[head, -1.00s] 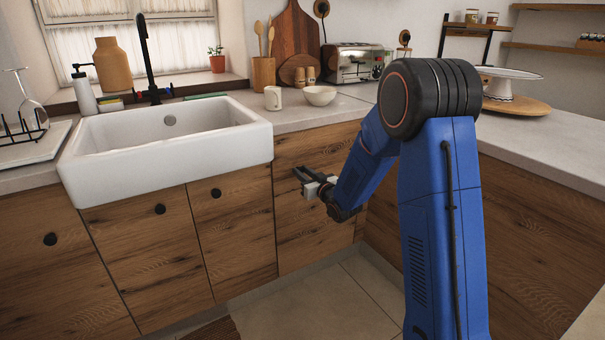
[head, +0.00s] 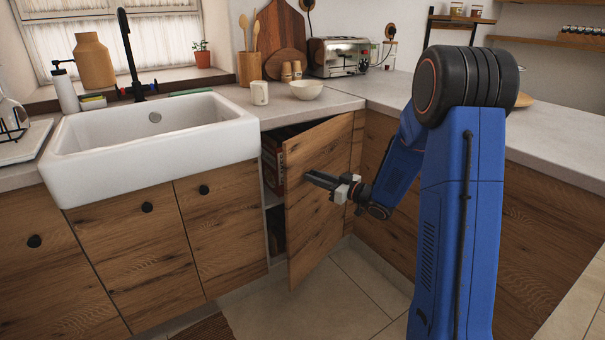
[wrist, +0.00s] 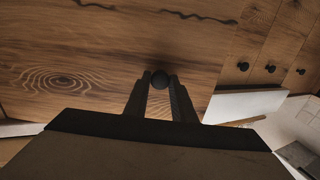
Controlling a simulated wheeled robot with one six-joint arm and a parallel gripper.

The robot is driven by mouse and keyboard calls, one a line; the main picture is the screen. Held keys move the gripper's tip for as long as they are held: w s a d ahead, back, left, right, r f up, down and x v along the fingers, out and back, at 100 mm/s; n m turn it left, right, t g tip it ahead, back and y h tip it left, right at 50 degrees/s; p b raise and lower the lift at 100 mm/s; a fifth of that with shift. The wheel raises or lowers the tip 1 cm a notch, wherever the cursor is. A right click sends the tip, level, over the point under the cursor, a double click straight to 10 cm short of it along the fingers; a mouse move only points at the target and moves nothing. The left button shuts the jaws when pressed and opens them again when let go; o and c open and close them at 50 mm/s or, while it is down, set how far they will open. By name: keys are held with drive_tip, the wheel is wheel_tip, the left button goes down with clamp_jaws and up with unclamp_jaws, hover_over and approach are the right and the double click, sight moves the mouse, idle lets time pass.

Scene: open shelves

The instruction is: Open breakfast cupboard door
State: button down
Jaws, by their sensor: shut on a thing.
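The cupboard door (head: 318,225) is wooden and stands partly open to the right of the sink, its left edge swung out toward me. Dark items (head: 272,165) show on shelves in the gap behind it. My gripper (head: 308,178) is at the upper left part of the door's front. In the wrist view its two dark fingers (wrist: 160,84) are shut on the round black knob (wrist: 160,78), one on each side. In the head view the fingers hide the knob.
The white sink (head: 150,150) and closed cupboard doors with black knobs (head: 147,207) are to the left. A cup (head: 260,93) and a bowl (head: 305,90) stand on the counter above the open door. The tiled floor (head: 350,290) in front is clear.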

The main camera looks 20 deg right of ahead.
drive_tip(key=s+d+n+g+y, duration=0.5)
drive_tip(key=s+d, duration=0.3)
drive_tip(key=d, duration=0.4)
drive_tip(key=shift+d+g, duration=0.25)
drive_tip(key=shift+g, duration=0.25)
drive_tip(key=c, duration=1.5)
unclamp_jaws()
drive_tip(key=shift+c, duration=0.2)
drive_tip(key=v, duration=0.7)
drive_tip(key=shift+d, duration=0.25)
